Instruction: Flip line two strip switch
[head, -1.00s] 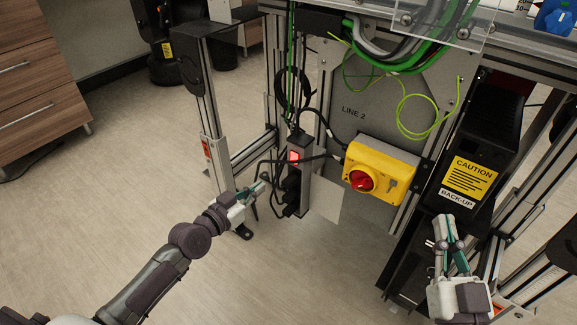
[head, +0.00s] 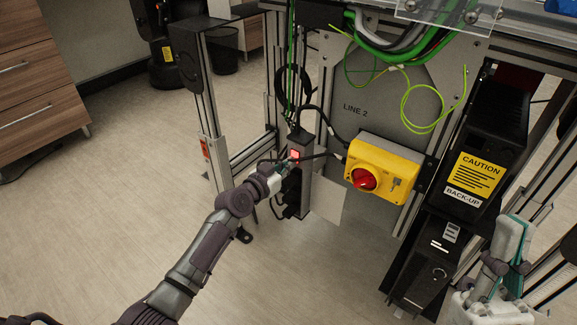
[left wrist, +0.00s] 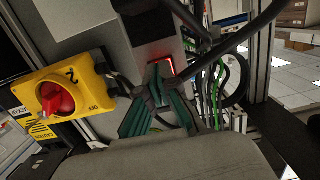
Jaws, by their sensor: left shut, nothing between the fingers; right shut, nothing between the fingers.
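The power strip (head: 304,190) stands upright on the frame post beside the LINE 2 panel. Its red lit switch (head: 294,155) is near the top; the switch also shows in the left wrist view (left wrist: 166,66), partly hidden by my fingers. My left gripper (head: 282,166) is shut and empty, with its fingertips at or very close to the switch; I cannot tell whether they touch. The left fingers also show in the left wrist view (left wrist: 157,80). My right gripper (head: 515,235) is shut and empty at the right, beside the black back-up unit.
A yellow box with a red rotary knob (head: 365,179) is right of the strip. The black back-up unit (head: 490,135) carries a caution label. A black cable crosses in front of the strip near my left fingers. Green and yellow wires (head: 435,105) hang above. Open floor lies at the left.

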